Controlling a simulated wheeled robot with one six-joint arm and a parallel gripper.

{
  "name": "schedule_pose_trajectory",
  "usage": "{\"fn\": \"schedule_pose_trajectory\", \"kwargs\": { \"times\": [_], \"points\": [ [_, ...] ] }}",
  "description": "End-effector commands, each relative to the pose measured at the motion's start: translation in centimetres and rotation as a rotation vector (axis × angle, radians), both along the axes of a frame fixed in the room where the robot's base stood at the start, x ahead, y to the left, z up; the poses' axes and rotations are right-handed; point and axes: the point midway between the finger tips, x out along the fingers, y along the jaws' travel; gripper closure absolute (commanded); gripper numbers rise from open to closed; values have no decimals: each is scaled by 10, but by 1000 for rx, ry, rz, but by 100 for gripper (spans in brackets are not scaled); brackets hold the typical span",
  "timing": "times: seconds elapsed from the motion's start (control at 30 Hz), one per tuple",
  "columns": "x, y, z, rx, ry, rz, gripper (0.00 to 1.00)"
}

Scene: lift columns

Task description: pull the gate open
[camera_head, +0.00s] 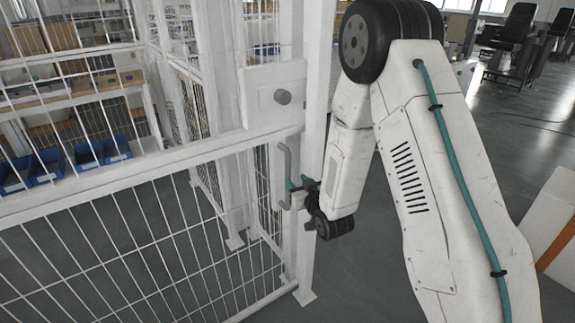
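A white wire-mesh gate (130,165) fills the left and middle of the view and looks shut against a white post (316,110). My gripper (296,187), small and dark at the end of my white arm, is at the lower part of the handle. Its fingers overlap the handle in this view. I cannot tell whether they are closed on it or only beside it.
Behind the mesh stand shelves with blue bins (48,165) and cardboard boxes (28,40). A white box with an orange stripe (548,225) stands at the right edge. Dark chairs (513,40) are far back right. Grey floor (480,115) is open between them.

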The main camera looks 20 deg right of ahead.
Motion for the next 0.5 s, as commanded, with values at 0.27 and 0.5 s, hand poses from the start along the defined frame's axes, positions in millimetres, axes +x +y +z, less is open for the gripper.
{"fn": "schedule_pose_trajectory", "kwargs": {
  "times": [0.27, 0.5],
  "points": [
    [14, 2, 22, 12, -103, 3, 61],
    [52, 7, 21, 12, -100, 2, 61]
  ]
}}
